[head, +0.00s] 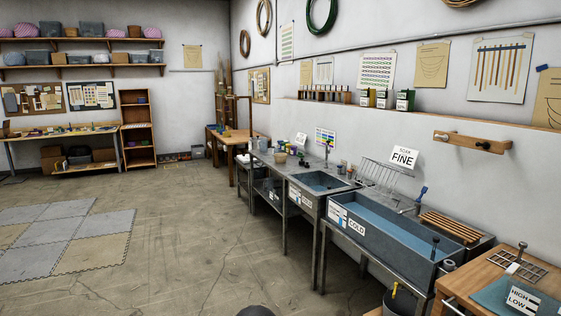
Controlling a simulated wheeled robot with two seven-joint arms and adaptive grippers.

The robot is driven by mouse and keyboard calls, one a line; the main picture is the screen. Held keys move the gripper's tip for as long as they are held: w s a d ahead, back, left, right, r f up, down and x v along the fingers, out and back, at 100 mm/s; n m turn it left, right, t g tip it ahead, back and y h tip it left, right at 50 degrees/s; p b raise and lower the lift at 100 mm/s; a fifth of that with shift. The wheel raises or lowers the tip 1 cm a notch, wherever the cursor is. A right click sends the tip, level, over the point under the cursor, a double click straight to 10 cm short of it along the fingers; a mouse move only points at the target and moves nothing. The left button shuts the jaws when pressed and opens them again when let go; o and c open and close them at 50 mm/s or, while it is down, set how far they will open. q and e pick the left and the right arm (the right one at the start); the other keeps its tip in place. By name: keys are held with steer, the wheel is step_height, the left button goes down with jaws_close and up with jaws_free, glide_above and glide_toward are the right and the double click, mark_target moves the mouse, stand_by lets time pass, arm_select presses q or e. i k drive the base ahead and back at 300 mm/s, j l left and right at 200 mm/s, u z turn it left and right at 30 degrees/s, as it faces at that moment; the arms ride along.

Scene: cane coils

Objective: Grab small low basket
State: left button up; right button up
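No basket stands out clearly as the small low one. A small tan tub or basket (281,157) sits on the far part of the metal counter, left of the small sink; it is too small to tell which. Brown basket-like containers also show on the high wall shelves, one at the right of the top shelf (135,31) and one on the lower shelf (118,58). Neither of my grippers is in view.
A long blue trough (390,232) marked COLD and a small sink (322,182) line the right wall. A wooden table (500,290) stands at the front right. Foam mats (60,240) lie at left. The concrete floor (190,230) between is open.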

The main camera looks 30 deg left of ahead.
mark_target(279, 159)
steer(key=i+j+u, duration=0.6)
steer(key=i+j, duration=0.15)
steer(key=i+j+u, duration=0.3)
steer(key=i, duration=0.15)
steer(key=i+j+u, duration=0.1)
steer(key=i+u, duration=0.15)
steer(key=i, duration=0.15)
steer(key=i+u, duration=0.3)
steer(key=i, duration=1.15)
steer(key=i+j, duration=0.1)
steer(key=i, duration=0.85)
steer(key=i+z, duration=0.1)
steer(key=i, duration=0.9)
steer(key=i+j, duration=0.15)
steer(key=i, duration=0.8)
